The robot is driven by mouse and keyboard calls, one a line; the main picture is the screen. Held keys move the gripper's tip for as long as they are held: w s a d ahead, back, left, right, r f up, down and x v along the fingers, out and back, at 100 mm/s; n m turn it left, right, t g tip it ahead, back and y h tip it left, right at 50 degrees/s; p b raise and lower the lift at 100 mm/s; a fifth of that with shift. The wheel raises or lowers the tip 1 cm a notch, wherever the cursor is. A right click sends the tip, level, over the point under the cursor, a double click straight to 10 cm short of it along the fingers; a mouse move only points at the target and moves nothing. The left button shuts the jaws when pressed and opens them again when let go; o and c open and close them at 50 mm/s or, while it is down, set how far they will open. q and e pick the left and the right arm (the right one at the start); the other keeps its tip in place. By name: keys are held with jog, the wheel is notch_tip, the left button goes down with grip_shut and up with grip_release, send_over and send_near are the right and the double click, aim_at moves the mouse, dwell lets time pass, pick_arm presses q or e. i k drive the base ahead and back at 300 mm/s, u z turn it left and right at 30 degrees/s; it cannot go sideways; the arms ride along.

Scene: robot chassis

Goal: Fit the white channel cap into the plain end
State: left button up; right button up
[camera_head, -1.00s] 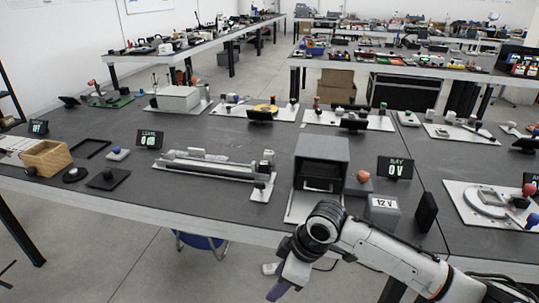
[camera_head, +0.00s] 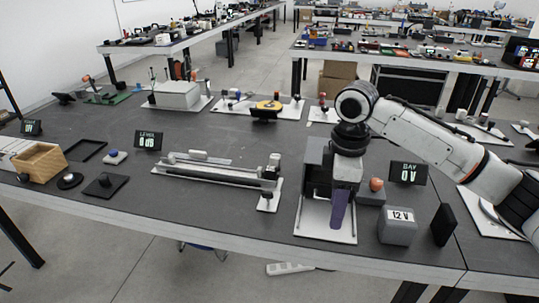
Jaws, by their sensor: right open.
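A long grey-white channel (camera_head: 215,173) lies on a plate at the centre of the table. A short white piece (camera_head: 205,156) sits along its back side. Upright blocks (camera_head: 272,162) stand at its right end, while its left end looks plain. I cannot tell which white piece is the channel cap. My right gripper (camera_head: 340,222) points down, open, with a purple finger showing, over the white base plate in front of the dark grey bay box. It is right of the channel, apart from it, and nothing shows in it. My left gripper is not in view.
A "LEVEL" display (camera_head: 148,140) stands behind the channel. A "BAY 0 V" display (camera_head: 408,173), a red knob (camera_head: 376,184), a "12 V" block (camera_head: 398,226) and a black block (camera_head: 444,225) stand right of my gripper. A wooden box (camera_head: 40,162) is at left. Table left of the channel is partly clear.

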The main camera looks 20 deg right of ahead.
aim_at(164, 166)
jog(key=i, duration=1.25)
